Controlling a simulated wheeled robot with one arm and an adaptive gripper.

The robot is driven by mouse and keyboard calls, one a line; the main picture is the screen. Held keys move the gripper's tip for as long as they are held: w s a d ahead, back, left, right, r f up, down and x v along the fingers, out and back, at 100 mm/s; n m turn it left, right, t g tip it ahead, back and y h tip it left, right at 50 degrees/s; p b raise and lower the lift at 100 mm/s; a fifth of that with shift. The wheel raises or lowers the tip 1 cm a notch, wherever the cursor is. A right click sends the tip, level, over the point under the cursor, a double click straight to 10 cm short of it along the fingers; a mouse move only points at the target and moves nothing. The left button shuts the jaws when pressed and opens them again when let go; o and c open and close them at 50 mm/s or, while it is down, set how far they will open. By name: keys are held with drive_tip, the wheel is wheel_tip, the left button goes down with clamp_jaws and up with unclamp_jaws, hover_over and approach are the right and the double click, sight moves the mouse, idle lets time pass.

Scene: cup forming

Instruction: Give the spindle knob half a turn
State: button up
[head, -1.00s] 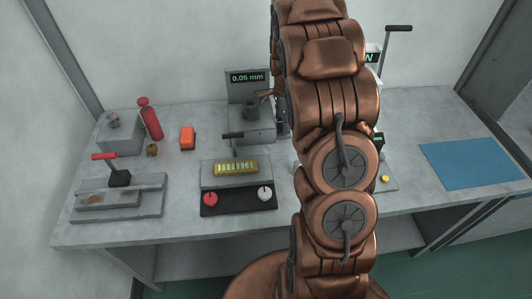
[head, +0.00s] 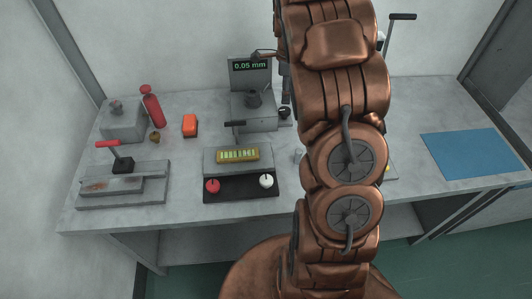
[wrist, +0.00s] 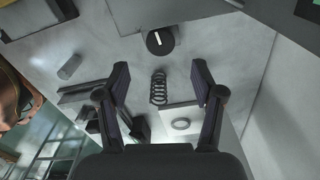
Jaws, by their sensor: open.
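A round black knob with a white line (wrist: 160,41) lies beyond my fingertips in the wrist view, centred between them and apart from them. It looks like the small dark knob (head: 284,113) beside the gauge stand in the head view; no label names it as the spindle knob. The white line points along the picture's vertical in the wrist view. My gripper (wrist: 160,70) is open and empty, one dark finger on each side. In the head view my arm hides most of the gripper. The grey gauge stand (head: 254,122) carries a 0.05 mm display and a dark round top part.
In the wrist view a coil spring (wrist: 158,88), a ring (wrist: 181,125) and a grey cylinder (wrist: 70,67) lie nearby. A black panel (head: 240,187) with red and white knobs stands in front of the stand. A blue mat (head: 470,158) lies at the right.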

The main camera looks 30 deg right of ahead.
drive_tip(key=s+a+r+n+g+b, duration=0.1)
drive_tip(key=s+a+r+n+b, duration=0.2)
drive_tip(key=s+a+n, duration=1.3)
drive_tip(key=shift+s+a+r+n, duration=0.3)
drive_tip(key=shift+s+a+r, duration=0.35)
drive_tip(key=shift+s+a, duration=1.2)
drive_tip(key=s+a+r+n+p, duration=0.1)
drive_tip(key=s+a+n+p, duration=0.1)
drive_tip(key=s+a+n, duration=0.3)
drive_tip(key=s+n, duration=0.3)
drive_tip(key=s, duration=0.4)
drive_tip(key=shift+s+r+n+g, duration=0.2)
drive_tip(key=shift+s+n+g, duration=0.1)
drive_tip(key=shift+n+g, duration=0.1)
drive_tip(key=shift+c, duration=0.4)
